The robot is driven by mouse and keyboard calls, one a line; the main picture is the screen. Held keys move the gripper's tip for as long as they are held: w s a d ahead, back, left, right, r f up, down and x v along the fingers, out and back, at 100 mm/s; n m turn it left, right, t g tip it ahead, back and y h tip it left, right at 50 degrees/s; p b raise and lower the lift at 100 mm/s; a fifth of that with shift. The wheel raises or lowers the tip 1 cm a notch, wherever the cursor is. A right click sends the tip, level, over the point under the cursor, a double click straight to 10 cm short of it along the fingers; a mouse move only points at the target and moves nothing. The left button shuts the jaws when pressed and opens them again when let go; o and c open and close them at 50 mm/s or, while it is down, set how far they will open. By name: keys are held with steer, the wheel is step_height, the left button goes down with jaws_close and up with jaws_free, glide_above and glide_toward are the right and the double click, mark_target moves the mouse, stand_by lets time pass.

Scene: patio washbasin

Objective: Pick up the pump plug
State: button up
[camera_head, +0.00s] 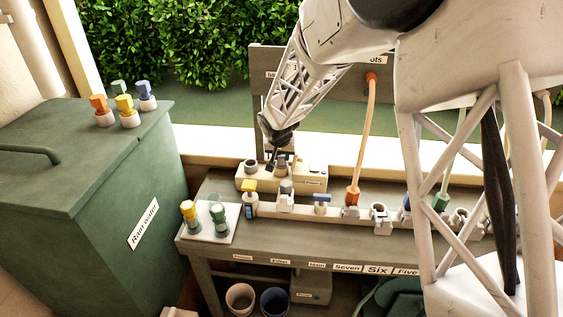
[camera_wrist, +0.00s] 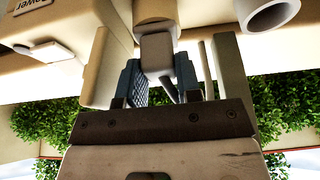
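A small grey plug (camera_wrist: 157,55) sits in a round socket of the beige power box in the wrist view. In the head view a grey plug (camera_head: 282,163) stands on the beige box (camera_head: 312,176), just below my gripper (camera_head: 278,150). I cannot tell for sure that this is the pump plug, as no label on it is readable. In the wrist view my gripper (camera_wrist: 160,82) has its two blue-padded fingers apart, one on each side of the plug, with narrow gaps. The contact points are partly hidden.
A strip of sockets (camera_head: 333,212) with several coloured plugs runs along the bench (camera_head: 260,244). A white tray (camera_head: 233,228) with two plugs lies at left. The green rain water bin (camera_head: 130,215) holds several plugs on its lid. An orange cable (camera_head: 367,130) rises behind.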

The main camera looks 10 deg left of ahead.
steer(key=shift+c, duration=0.8)
steer(key=shift+r, duration=0.1)
steer(key=shift+r, duration=0.9)
steer(key=shift+a+r, duration=0.4)
steer(key=shift+r, duration=0.35)
steer(key=a, duration=1.7)
steer(key=shift+a, duration=0.15)
steer(key=d+r, duration=0.3)
steer(key=d, duration=0.4)
steer(key=shift+r, duration=0.25)
